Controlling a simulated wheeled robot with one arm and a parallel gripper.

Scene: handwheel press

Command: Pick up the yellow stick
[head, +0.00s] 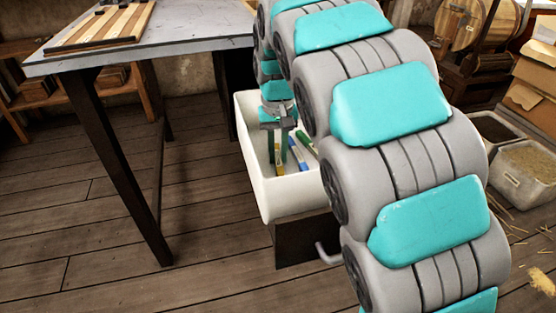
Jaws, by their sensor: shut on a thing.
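The yellow stick (279,169) shows as a short piece at the lower ends of my gripper's fingers, inside a white bin (252,165). My gripper (278,160) points down into the bin and is shut on the yellow stick. The stick's upper part is hidden by the fingers. A blue stick (298,154) and a green stick (308,144) lie in the bin just to the right of the gripper. I cannot tell whether the yellow stick touches the bin floor.
My arm covers the bin's right side. The bin stands on a dark brown support (300,243). A grey-topped table (195,48) with a striped wooden board (105,24) is at left. Tubs (525,172) and cardboard boxes (537,75) stand at right. The wooden floor at lower left is clear.

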